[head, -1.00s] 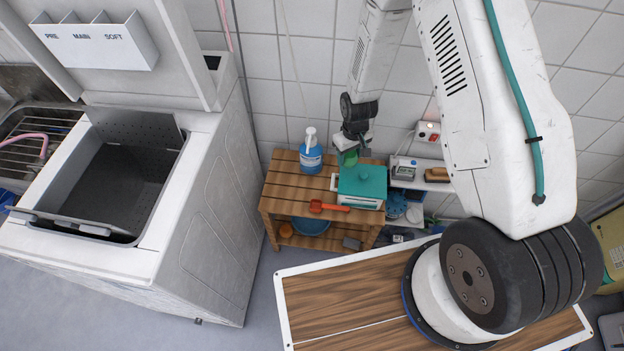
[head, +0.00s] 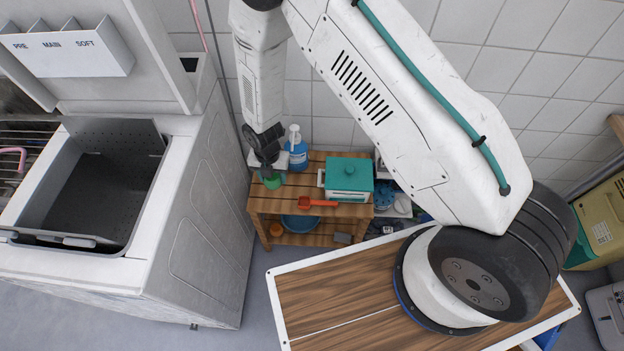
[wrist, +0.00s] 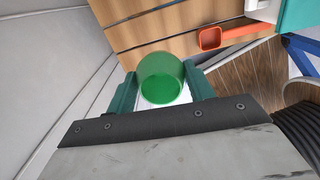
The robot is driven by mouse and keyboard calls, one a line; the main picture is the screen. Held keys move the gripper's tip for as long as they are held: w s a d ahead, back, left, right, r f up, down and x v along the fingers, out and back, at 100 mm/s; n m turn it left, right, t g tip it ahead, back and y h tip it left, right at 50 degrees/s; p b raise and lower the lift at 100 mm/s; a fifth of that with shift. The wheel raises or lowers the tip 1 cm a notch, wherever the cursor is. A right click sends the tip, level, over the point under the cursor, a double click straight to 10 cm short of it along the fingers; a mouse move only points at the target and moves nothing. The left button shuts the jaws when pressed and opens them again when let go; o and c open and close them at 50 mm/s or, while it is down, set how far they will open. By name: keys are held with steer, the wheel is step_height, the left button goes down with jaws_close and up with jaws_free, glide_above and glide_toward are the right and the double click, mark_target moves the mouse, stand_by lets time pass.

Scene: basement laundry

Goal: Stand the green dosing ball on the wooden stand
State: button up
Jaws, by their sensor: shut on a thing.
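The green dosing ball (head: 272,182) is held in my gripper (head: 269,177), over the left part of the wooden stand in the head view. In the wrist view the ball (wrist: 160,78) looks like a translucent green cup between the two teal fingers of my gripper (wrist: 162,88), which is shut on it. The wooden stand (head: 275,207) is a low slatted table with a lower shelf; its planks (wrist: 135,25) also show at the top of the wrist view. I cannot tell whether the ball touches the planks.
On the stand are a blue pump bottle (head: 297,152), a teal-lidded white box (head: 348,180) and a red scoop (head: 316,203). A blue basin (head: 303,224) sits on the lower shelf. The open washer (head: 190,215) stands close on the left. The front left of the stand's top is clear.

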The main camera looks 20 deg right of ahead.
steer(key=shift+a+f, duration=0.15)
steer(key=shift+f, duration=0.15)
steer(key=shift+n, duration=0.3)
step_height(320, 180, down, 10)
steer(key=shift+r, duration=0.25)
steer(key=shift+f, duration=0.15)
steer(key=o, duration=0.9)
steer(key=shift+o, duration=0.2)
step_height(320, 180, up, 12)
steer(key=shift+r, duration=0.2)
steer(key=shift+w, duration=0.1)
